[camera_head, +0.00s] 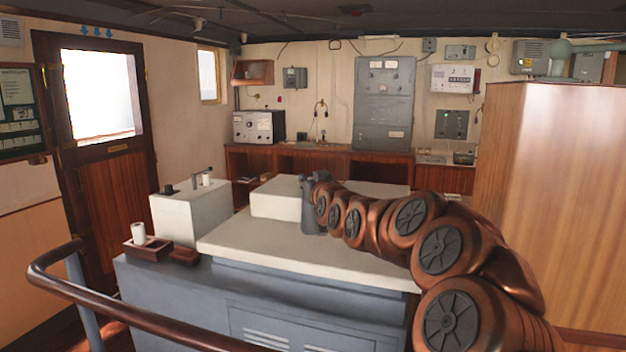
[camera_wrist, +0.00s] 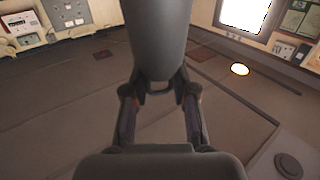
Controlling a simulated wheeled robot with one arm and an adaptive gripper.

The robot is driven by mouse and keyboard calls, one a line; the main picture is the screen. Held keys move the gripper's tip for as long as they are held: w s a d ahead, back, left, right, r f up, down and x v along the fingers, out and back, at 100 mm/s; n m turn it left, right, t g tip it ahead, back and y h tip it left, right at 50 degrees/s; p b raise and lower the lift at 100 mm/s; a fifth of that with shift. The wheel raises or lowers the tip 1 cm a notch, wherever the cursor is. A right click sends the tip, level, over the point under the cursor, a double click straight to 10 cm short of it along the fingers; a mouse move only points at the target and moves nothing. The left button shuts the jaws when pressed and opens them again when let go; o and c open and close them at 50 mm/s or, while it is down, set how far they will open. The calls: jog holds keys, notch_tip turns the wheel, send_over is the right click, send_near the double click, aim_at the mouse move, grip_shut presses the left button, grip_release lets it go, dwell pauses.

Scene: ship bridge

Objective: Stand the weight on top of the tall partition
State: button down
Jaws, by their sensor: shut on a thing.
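A tall wood-faced partition (camera_head: 555,190) fills the right side of the head view, with its top edge near the upper right. My gripper (camera_head: 310,184) is at the far end of my copper arm, left of the partition and lower than its top. It is shut on the weight (camera_head: 313,219), a dark grey body that appears above or against the white console top; contact there is unclear. In the wrist view the fingers of my gripper (camera_wrist: 157,92) close on the narrow end of the weight (camera_wrist: 157,38). The weight's far end is cut off.
A white-topped console (camera_head: 270,240) with a raised white block (camera_head: 275,203) stands in the middle. A smaller white box (camera_head: 190,215) and a mug (camera_head: 138,231) are at its left. A brown handrail (camera_head: 110,300) crosses the front left. Equipment lines the back wall.

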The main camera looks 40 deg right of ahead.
jog(key=shift+r, duration=0.1)
notch_tip(320, 180, down, 3)
jog(key=shift+f+p, duration=0.1)
jog(key=shift+p, duration=0.85)
jog(key=shift+f, duration=0.15)
jog(key=c, duration=0.9)
grip_release()
jog(key=shift+f, duration=0.1)
